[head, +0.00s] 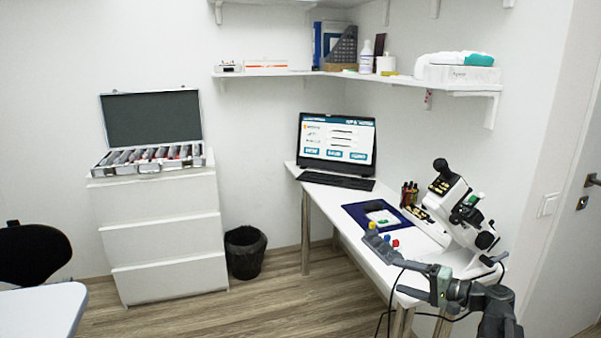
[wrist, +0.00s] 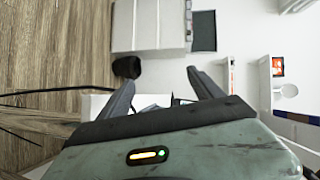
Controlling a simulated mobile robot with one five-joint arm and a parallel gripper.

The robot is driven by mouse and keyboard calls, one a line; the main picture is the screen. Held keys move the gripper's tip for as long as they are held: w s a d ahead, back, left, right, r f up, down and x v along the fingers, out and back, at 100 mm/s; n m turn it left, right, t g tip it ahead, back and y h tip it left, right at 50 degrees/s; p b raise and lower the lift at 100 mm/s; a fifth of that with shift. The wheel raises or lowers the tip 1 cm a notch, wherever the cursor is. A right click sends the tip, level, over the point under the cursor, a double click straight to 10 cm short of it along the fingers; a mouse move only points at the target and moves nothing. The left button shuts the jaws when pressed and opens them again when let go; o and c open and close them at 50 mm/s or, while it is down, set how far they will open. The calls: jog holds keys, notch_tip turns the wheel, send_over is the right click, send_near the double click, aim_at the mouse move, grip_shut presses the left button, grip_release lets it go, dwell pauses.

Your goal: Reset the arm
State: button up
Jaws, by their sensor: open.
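My gripper (head: 383,263) is at the lower right of the head view, on my arm reaching in from the bottom right beside the white desk (head: 335,204). Its two fingers are spread with nothing between them. In the wrist view my gripper (wrist: 160,78) also shows open and empty, with the rotated room beyond. Small blue, yellow and red items show close by the fingers in the head view; whether they touch is unclear.
A white device (head: 459,215), a blue mat (head: 356,214) and a laptop (head: 337,141) stand on the desk. A black bin (head: 245,254) and white drawers (head: 165,237) stand left. Wall shelves (head: 455,87) hang above. Dark cables run by my arm.

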jog(key=s+a+f+n+g+h, duration=0.1)
jog(key=a+f+n+g, duration=0.3)
jog(key=a, duration=0.6)
jog(key=s+a+f+g, duration=0.25)
jog(key=a+f, duration=0.25)
jog(key=a, duration=0.5)
jog(key=s+a+f+n+g+h, duration=0.35)
jog(key=s+f+h, duration=0.3)
jog(key=f, duration=0.25)
jog(key=s+d+h+p, duration=0.2)
jog(key=d+h, duration=0.2)
jog(key=d, duration=0.5)
notch_tip(320, 180, up, 19)
jog(key=p, duration=1.8)
jog(key=shift+w+a+r+g+p, duration=0.15)
jog(key=shift+a+r+g+p, duration=0.1)
jog(key=shift+g+p, duration=0.15)
jog(key=shift+m, duration=0.25)
